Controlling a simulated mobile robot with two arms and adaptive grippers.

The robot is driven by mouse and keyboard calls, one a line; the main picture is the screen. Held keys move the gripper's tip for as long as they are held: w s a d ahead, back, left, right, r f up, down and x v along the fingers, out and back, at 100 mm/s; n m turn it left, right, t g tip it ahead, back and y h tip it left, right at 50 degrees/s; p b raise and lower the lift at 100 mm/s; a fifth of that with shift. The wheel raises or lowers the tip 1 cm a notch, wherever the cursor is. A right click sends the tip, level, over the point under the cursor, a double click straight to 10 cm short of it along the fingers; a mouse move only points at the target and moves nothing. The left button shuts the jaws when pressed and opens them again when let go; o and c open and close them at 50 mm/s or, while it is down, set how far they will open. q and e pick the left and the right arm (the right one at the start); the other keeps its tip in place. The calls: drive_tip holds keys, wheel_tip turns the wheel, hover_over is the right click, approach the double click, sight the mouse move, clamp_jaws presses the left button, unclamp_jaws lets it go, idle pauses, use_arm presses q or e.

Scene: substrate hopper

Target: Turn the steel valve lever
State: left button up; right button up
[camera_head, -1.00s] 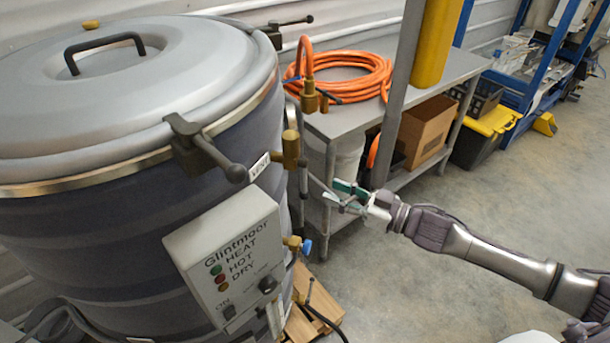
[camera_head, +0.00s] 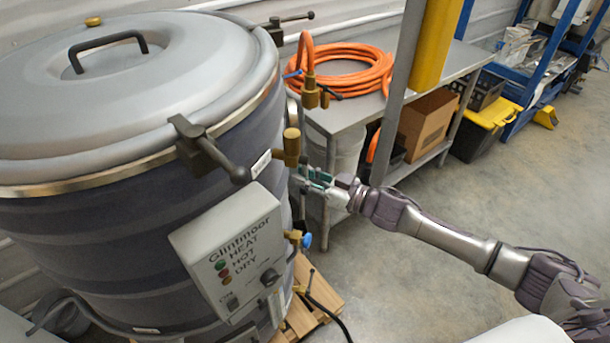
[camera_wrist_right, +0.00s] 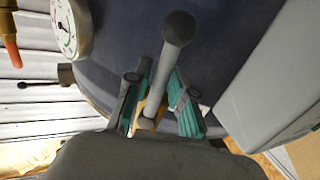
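The steel valve lever (camera_wrist_right: 168,68) is a grey rod with a round ball knob, seen in the right wrist view in front of the dark drum. Brass shows behind its lower part. My right gripper (camera_wrist_right: 161,84) has its two green-padded fingers apart, one on each side of the rod, with gaps visible. In the head view my right gripper (camera_head: 308,180) is at the drum's right side, just below the brass valve fitting (camera_head: 291,147). The lever's exact contact with the fingers is hard to tell there. My left gripper is out of view.
The drum's control box (camera_head: 232,250) stands out left of and below the gripper. A lid clamp (camera_head: 208,150) with a ball handle is above left. A steel bench (camera_head: 345,117) with an orange hose (camera_head: 352,68) stands behind. The floor (camera_head: 470,205) to the right is clear.

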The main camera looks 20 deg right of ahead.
drive_tip(key=shift+c, duration=1.2)
clamp_jaws()
drive_tip(key=shift+w, duration=0.1)
drive_tip(key=n+b, duration=0.1)
drive_tip(key=w+n+b, duration=0.1)
drive_tip(key=shift+d+f+n+b, duration=0.1)
drive_tip(key=shift+d+n+b, duration=0.2)
drive_tip(key=shift+d, duration=0.1)
drive_tip(key=w+d+r+n+y+b, duration=0.1)
drive_tip(key=r+n+y+b, duration=0.1)
drive_tip(key=n+b, duration=0.3)
drive_tip(key=w+d+r+n+g+y+b, duration=0.1)
drive_tip(key=n+b, duration=0.5)
drive_tip(key=n, duration=0.6)
drive_tip(key=shift+w+r+y+b, duration=0.3)
drive_tip(key=shift+w+r+y, duration=0.25)
drive_tip(key=shift+r, duration=0.5)
drive_tip(key=shift+s+d+r+n, duration=0.1)
drive_tip(key=shift+n, duration=0.3)
